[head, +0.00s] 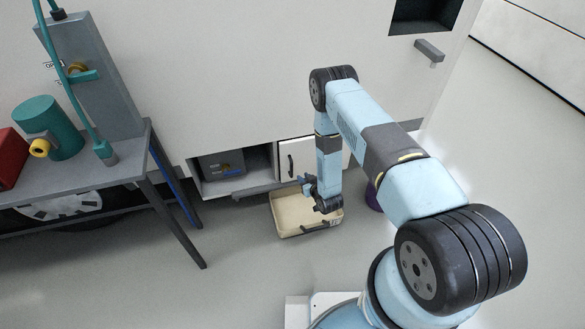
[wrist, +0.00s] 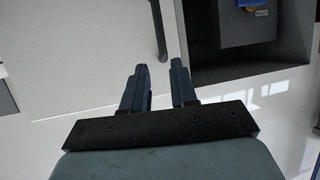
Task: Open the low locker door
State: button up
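The low locker door (head: 306,151) is a white panel at the foot of the vehicle wall, right of an open compartment (head: 256,163). Its dark upright bar handle (head: 290,165) is near the panel's left edge. In the wrist view the handle (wrist: 159,32) runs down from the top edge, its end lying in line with the gap between my fingertips. My gripper (head: 305,184) is low in front of the door; it also shows in the wrist view (wrist: 159,66), open and empty. The fingers appear short of the handle. I cannot tell whether the door is fully closed.
A cream tray (head: 284,225) sits on the floor below my gripper. A purple container (head: 373,197) is partly hidden behind my arm. A grey box (head: 222,164) is in the compartment. A grey workbench (head: 75,178) stands left. Floor in front of the tray is clear.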

aim_at(292, 168)
jog(key=x, duration=1.3)
jog(key=shift+w+a+f, duration=0.15)
jog(key=shift+w+a, duration=0.05)
jog(key=shift+a, duration=0.05)
jog(key=shift+c, duration=0.3)
grip_shut()
